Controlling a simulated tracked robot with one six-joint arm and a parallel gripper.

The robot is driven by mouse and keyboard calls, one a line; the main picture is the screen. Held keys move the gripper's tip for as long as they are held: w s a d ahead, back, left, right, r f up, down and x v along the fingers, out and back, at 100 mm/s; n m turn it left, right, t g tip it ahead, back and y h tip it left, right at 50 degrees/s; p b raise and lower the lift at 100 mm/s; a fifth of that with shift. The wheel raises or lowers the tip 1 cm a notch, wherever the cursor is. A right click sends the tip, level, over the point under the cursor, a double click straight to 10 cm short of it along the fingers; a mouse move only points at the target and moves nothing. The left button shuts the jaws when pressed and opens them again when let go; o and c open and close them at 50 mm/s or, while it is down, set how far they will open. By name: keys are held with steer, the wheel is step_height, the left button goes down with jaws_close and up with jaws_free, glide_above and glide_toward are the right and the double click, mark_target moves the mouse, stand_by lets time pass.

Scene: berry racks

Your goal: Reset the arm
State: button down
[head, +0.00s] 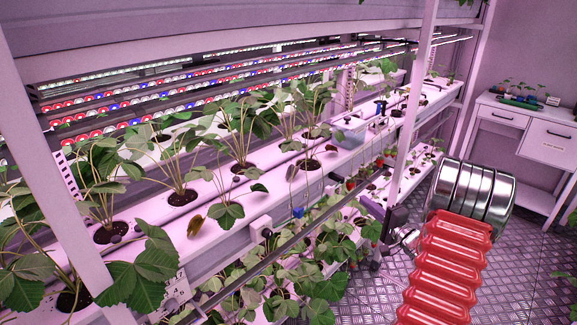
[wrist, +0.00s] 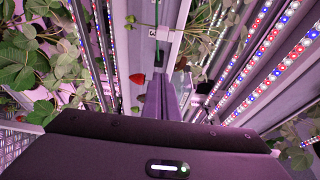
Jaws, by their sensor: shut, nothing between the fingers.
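My gripper (wrist: 160,88) shows in the wrist view as dark narrow fingers closed together beyond the wide dark housing at the bottom. Nothing is held between them. A red strawberry (wrist: 137,78) hangs just left of the fingers, seemingly apart from them. In the head view, dark parts at the right end of the lower rack seem to belong to my arm's end, but the fingers cannot be made out there.
A white growing trough (head: 225,205) with strawberry plants runs along the rack. A rack post (head: 412,110) stands near the arm. Red berries (head: 350,184) hang below the trough. A white desk (head: 527,118) is at the back right. Metal floor (head: 540,265) is open at right.

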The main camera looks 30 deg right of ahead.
steer(key=s+a+f+g+y, duration=0.2)
steer(key=a+f+g+y, duration=0.3)
steer(key=a, duration=0.4)
steer(key=s+a+n+g+y, duration=0.2)
steer(key=s+a+g, duration=0.1)
steer(key=a, duration=0.6)
steer(key=s+a+n+g+y, duration=0.1)
steer(key=s+a+n+g, duration=0.2)
steer(key=a, duration=0.6)
steer(key=s+a+r+n+h, duration=0.3)
steer(key=s+a+r+n, duration=0.3)
steer(key=a+r, duration=0.3)
steer(key=s+a+r+n+g+h, duration=0.1)
steer(key=s+a+r+n+h, duration=0.3)
steer(key=s+a+r+n, duration=0.3)
steer(key=a+r, duration=0.1)
steer(key=a, duration=0.3)
steer(key=shift+a+r+n, duration=0.15)
steer(key=shift+r+n, duration=0.15)
steer(key=shift+r, duration=0.05)
